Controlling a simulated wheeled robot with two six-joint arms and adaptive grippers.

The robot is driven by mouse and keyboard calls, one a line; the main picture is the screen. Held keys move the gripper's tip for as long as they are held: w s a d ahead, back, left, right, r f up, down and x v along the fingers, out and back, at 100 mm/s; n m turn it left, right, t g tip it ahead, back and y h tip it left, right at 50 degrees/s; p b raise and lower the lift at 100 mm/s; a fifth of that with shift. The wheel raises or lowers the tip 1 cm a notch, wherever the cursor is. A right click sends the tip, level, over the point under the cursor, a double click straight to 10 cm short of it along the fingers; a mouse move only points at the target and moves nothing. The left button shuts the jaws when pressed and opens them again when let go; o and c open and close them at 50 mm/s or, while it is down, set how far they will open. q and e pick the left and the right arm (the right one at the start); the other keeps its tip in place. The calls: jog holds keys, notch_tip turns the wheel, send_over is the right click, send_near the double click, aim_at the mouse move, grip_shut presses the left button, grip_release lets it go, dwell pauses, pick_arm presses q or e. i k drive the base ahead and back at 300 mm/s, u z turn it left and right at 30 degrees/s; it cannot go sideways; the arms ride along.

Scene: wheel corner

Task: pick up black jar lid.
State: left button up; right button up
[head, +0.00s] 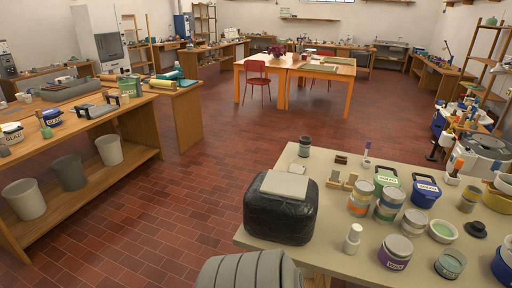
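A small round black piece with a raised middle (476,229) lies on the pale table at the right. It looks like the black jar lid, but it is too small to be sure. It sits just right of a white bowl with green contents (443,231) and behind a glass jar with a teal band (450,262). Neither of my grippers shows in the head view, so I cannot see where they are relative to the lid.
The pale table (333,246) is crowded with jars, a blue tub (425,191), a green tub (388,181) and a white bottle (352,238). A black wrapped block (280,215) stands at its left edge. Open brick-tiled floor (200,200) lies to the left.

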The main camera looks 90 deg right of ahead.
aim_at(477, 228)
jog(key=z, duration=0.2)
jog(key=i, duration=0.05)
jog(key=z, duration=4.45)
